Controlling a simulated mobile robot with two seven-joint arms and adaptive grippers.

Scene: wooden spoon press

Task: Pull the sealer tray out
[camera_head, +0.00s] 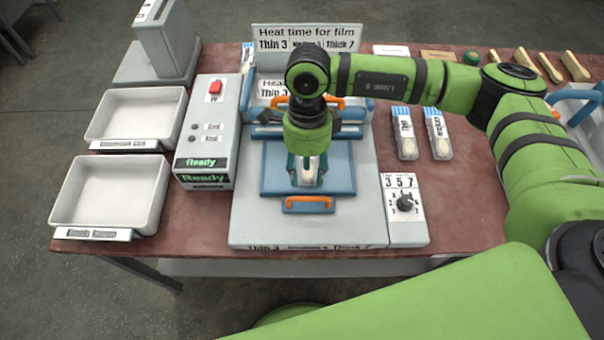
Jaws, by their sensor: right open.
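The blue sealer tray (342,178) lies at the front middle of the grey sealer (255,222). An orange handle (307,199) is on a blue block at the tray's front edge. My right gripper (308,178) points down over the middle of the tray, behind the handle. It is open and hides part of the tray. A small pale thing shows between its fingers; I cannot tell what it is or whether they touch it. My left gripper is not in view.
A control box with a red button (215,87) and lit "Ready" signs stands left of the sealer. Two white trays (150,192) lie further left. A dial (404,203) is at the right. Packed spoons (438,135) lie behind it. The table's right front is clear.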

